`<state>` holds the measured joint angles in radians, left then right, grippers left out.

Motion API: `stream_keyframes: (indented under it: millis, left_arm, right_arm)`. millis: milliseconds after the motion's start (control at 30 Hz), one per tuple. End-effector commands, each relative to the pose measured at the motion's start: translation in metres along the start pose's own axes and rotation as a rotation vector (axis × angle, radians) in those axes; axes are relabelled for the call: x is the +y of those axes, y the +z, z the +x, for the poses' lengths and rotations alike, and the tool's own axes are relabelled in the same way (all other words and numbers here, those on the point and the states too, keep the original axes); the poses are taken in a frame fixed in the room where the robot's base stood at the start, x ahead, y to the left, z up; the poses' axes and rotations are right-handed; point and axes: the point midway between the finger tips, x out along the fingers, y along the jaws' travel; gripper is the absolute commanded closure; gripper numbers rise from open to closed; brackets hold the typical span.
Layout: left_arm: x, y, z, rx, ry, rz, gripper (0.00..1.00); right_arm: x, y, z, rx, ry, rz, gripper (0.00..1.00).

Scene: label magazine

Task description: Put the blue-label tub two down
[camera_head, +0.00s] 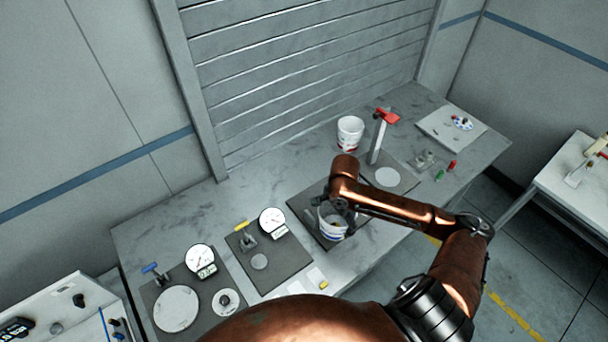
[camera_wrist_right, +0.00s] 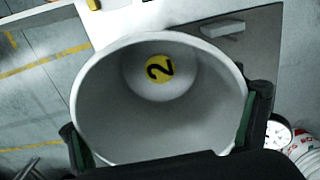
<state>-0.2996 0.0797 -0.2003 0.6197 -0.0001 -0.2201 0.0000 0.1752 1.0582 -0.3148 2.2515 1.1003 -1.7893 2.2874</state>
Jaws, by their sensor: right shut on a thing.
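The blue-label tub (camera_head: 331,225) is a white round tub with a blue mark low on its side. It stands upright at the dark mat (camera_head: 299,203) in the middle of the bench; I cannot tell whether it touches the mat. My right gripper (camera_head: 337,208) is shut on it. The right wrist view looks into the open tub (camera_wrist_right: 110,115), with a finger on each side of its wall. A yellow disc (camera_wrist_right: 160,69) marked with a black 2 shows at its bottom. My left gripper is in neither view.
A second white tub with red marks (camera_head: 350,132) stands behind, beside a post with a red top (camera_head: 380,135). Two dial gauges (camera_head: 201,259) (camera_head: 272,221) and clamps stand on mats to the left. A white plate (camera_head: 447,120) lies at the far right.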

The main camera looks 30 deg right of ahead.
Motion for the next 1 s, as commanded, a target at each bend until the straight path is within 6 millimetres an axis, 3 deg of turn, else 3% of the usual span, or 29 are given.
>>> stream_keyframes:
  millis: [200, 367, 700, 1000]
  left_arm:
    - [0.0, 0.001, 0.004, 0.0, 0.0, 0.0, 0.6]
    - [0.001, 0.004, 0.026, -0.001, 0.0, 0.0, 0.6]
    - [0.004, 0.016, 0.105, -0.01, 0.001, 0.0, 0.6]
    - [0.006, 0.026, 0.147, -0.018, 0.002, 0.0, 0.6]
  right_arm:
    - [0.0, 0.005, 0.001, 0.0, -0.001, -0.024, 0.38]
    - [-0.014, 0.032, 0.01, 0.0, -0.007, -0.188, 0.38]
    - [-0.041, 0.127, 0.04, 0.004, -0.004, -0.915, 0.38]
    - [-0.039, 0.173, 0.055, 0.002, 0.0, -1.387, 0.38]
